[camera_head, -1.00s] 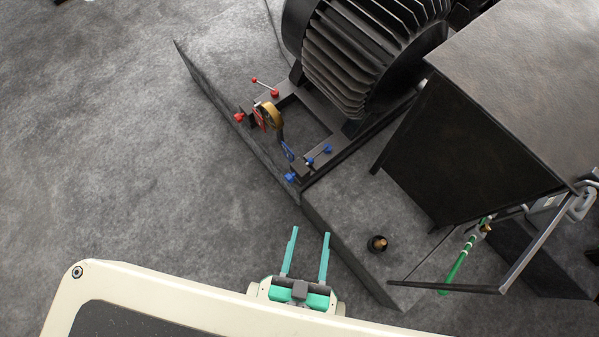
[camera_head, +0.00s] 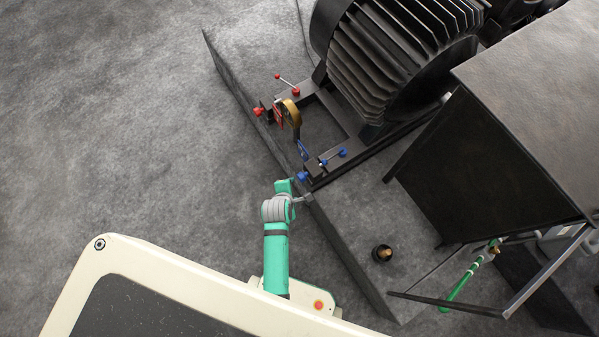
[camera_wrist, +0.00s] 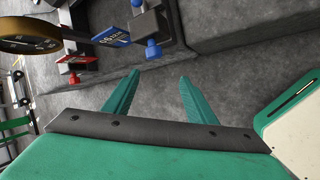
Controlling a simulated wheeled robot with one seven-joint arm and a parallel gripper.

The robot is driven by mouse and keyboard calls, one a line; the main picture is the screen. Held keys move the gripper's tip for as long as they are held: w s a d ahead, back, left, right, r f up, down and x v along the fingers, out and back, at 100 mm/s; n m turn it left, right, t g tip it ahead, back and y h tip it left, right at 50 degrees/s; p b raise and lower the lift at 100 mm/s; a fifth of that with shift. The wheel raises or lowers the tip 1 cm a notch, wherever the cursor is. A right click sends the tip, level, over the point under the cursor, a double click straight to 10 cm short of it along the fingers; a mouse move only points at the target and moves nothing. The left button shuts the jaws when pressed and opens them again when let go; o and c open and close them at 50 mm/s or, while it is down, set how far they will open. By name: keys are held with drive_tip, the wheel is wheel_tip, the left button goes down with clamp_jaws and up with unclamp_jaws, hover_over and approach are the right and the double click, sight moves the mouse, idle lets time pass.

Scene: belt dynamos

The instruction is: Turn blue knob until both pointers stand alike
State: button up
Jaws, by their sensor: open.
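A blue knob (camera_head: 303,176) sits at the front end of a dark rail. In the wrist view the blue knob (camera_wrist: 153,50) is just beyond my fingertips, apart from them. A blue plate (camera_head: 303,150) stands behind it; it also shows in the wrist view (camera_wrist: 110,37). A gold-rimmed round gauge (camera_head: 291,112) stands farther back, its rim large in the wrist view (camera_wrist: 28,52). The pointers cannot be made out. My gripper (camera_wrist: 160,76) is open and empty, its teal fingers spread below the knob. In the head view my gripper (camera_head: 284,186) is seen side-on, close to the knob.
A red knob (camera_head: 258,111) and a red rod handle (camera_head: 286,83) are on the far rail, a blue-ended rod (camera_head: 343,152) on the near one. A black finned machine (camera_head: 405,60) and dark cabinet (camera_head: 490,170) stand behind. Open floor lies left.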

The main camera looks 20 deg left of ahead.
sight(300, 178)
drive_tip(key=w+f+n, duration=0.1)
drive_tip(key=w+f, duration=0.2)
drive_tip(key=w+f+n+g+h, duration=0.1)
drive_tip(key=w+f+n, duration=0.1)
drive_tip(key=w+f, duration=0.1)
drive_tip(key=w+f+n, duration=0.1)
drive_tip(key=w+f, duration=0.2)
drive_tip(key=f, duration=0.1)
drive_tip(key=shift+w+a+n+g, duration=0.1)
drive_tip(key=shift+w+n+g, duration=0.05)
drive_tip(key=shift+n+g, duration=0.2)
drive_tip(key=shift+c, duration=0.5)
drive_tip(key=shift+f, duration=0.1)
drive_tip(key=c, duration=0.9)
